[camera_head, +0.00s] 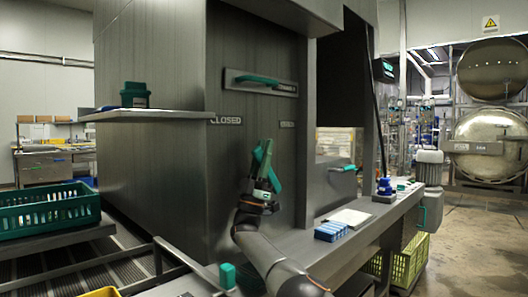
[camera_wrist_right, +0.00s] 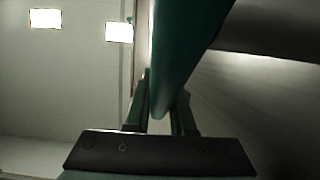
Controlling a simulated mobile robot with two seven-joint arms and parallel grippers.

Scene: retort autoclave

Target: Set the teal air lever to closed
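The teal air lever shows in the right wrist view (camera_wrist_right: 185,45) as a long teal bar whose end lies between the two dark green fingers of my right gripper (camera_wrist_right: 160,112). The fingers sit close on both sides of the bar and look shut on it. In the head view my right gripper (camera_head: 265,167) is raised at the grey cabinet front, below and between the CLOSED label (camera_head: 227,120) on the left and a smaller label (camera_head: 287,124) on the right. There the gripper largely hides the lever, so its exact angle is unclear. My left gripper is not in view.
A fixed teal handle (camera_head: 258,80) is above on the cabinet. A bench to the right holds a blue rack (camera_head: 331,231) and a blue item (camera_head: 385,187). A green crate (camera_head: 45,210) stands at the left. A dark vertical post stands right of the gripper.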

